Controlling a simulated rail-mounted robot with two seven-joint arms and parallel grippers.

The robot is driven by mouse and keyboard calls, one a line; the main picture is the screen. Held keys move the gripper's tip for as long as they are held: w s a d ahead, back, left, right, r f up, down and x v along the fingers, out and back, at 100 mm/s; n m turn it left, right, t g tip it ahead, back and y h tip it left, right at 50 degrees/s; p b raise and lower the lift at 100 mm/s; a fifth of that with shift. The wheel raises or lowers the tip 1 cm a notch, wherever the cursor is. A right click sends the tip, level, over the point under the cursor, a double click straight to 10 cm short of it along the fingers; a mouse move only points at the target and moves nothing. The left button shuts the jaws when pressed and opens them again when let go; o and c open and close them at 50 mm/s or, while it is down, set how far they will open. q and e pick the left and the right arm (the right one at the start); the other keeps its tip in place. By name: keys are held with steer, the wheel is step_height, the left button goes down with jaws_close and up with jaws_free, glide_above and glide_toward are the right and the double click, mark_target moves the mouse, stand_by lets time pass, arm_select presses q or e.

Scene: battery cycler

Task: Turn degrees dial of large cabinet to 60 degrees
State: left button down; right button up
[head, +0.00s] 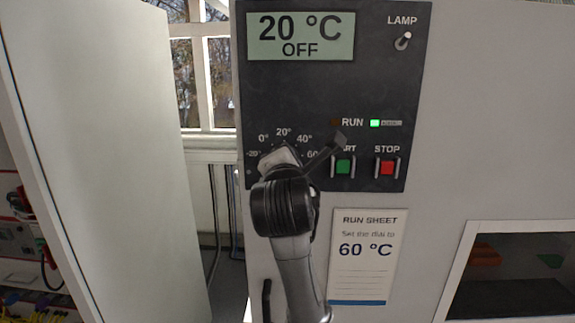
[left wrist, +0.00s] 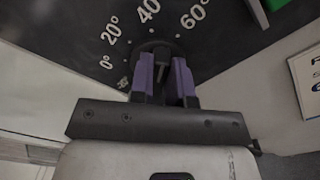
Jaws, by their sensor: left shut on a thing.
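The degrees dial (left wrist: 161,62) is a dark knob on the black control panel (head: 300,95) of the large cabinet (head: 490,130). In the left wrist view it lies between the purple fingers of my left gripper (left wrist: 164,78), which is shut on it. The printed scale, with 0°, 20°, 40° and 60°, curves around the knob. In the head view my left wrist and gripper hide the dial. I cannot tell for sure which mark the knob points to. The display (head: 300,37) reads 20 °C and OFF. My right gripper is out of view.
The green start button (head: 343,167) and red STOP button (head: 387,168) sit right of the dial. A LAMP switch (head: 403,41) is higher up. A run sheet (head: 362,256) below reads 60 °C. A pale panel (head: 110,140) stands at left.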

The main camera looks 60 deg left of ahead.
arm_select(q)
steer(key=m, duration=0.4)
steer(key=shift+w+f, duration=0.1)
steer(key=shift+f, duration=0.1)
steer(key=shift+m, duration=0.3)
steer(key=c, duration=1.1)
jaws_free()
steer(key=shift+d, duration=0.1)
